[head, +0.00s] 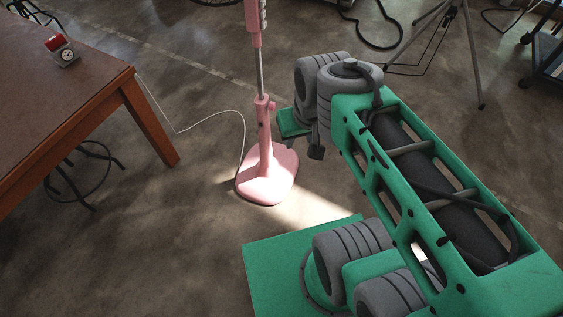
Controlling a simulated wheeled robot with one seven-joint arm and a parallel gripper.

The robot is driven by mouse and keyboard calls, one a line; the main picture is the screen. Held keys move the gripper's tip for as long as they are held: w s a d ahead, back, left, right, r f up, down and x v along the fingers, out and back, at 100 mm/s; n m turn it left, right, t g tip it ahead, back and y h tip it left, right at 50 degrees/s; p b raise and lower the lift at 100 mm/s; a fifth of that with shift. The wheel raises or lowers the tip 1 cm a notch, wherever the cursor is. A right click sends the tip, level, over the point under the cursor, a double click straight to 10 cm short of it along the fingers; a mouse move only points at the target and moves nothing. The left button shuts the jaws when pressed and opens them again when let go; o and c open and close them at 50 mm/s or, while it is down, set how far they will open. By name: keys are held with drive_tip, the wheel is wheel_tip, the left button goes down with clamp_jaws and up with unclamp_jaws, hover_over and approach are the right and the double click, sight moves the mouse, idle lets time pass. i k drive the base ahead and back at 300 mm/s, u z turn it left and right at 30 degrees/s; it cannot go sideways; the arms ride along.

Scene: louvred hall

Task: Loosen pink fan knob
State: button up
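The pink fan (266,160) stands upright on the floor near the middle of the head view, on a wide rounded base. Its metal pole rises from a pink collar, and its top is out of frame. The small pink knob (272,106) sticks out on the right side of the collar. My gripper (290,143) is at the end of my green and grey arm, just right of the fan column and lower than the knob. It looks apart from the knob. My wrist hides most of it, and its fingers cannot be made out clearly.
A brown wooden table (95,85) stands at the left with a small red clock-like object (62,50) on it. A white cord (190,125) runs over the floor to the fan. A tripod (465,50) stands at the back right. The floor left of the fan is mostly clear.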

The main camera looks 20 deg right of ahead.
sight(272, 104)
drive_tip(key=z, duration=1.55)
drive_tip(key=i, duration=3.2)
drive_tip(key=z, duration=5.65)
